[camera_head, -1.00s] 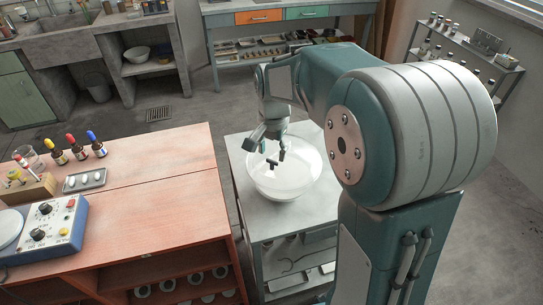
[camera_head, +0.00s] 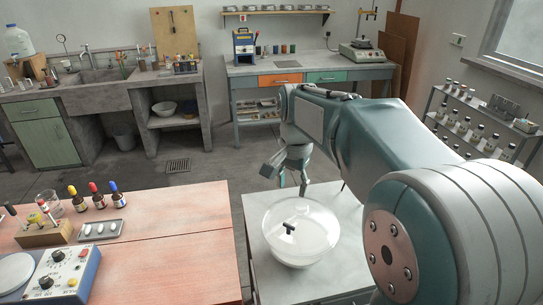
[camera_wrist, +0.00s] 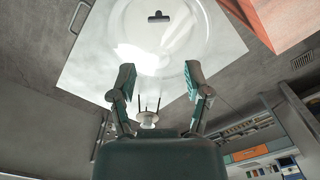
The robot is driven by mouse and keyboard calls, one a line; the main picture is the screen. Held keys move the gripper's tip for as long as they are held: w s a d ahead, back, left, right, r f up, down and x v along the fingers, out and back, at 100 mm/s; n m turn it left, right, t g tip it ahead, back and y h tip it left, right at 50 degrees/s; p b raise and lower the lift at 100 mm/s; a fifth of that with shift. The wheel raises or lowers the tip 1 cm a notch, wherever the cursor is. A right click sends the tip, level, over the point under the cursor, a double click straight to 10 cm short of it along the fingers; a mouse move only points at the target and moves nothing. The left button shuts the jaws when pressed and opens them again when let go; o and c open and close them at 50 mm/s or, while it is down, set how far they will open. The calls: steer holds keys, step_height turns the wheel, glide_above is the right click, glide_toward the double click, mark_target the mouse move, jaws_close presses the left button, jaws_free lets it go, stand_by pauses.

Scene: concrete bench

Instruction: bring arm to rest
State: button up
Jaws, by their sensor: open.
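My gripper (camera_head: 292,188) hangs at the end of my arm above the far edge of the pale metal table (camera_head: 338,203) in the head view. In the wrist view my gripper (camera_wrist: 158,85) shows its two teal-padded fingers spread apart, with nothing between them. A translucent round bowl with a lid (camera_head: 297,236) stands on that table, nearer to the head camera than the gripper. A small black handle (camera_head: 290,228) sits on the lid; it also shows in the wrist view (camera_wrist: 158,17). The gripper is apart from the bowl.
An orange-topped bench (camera_head: 160,235) at the left holds dropper bottles (camera_head: 98,196), a tray (camera_head: 101,229) and a blue device with dials (camera_head: 50,276). A concrete sink bench (camera_head: 95,88), a workbench (camera_head: 300,72) and a bottle shelf (camera_head: 470,125) stand farther back. Grey floor lies open between.

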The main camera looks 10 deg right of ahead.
steer(key=s+f+n+t, duration=0.1)
steer(key=s+n+t, duration=0.4)
steer(key=s, duration=1.6)
steer(key=n, duration=0.4)
steer(key=shift+t, duration=0.3)
steer(key=shift+a, duration=0.1)
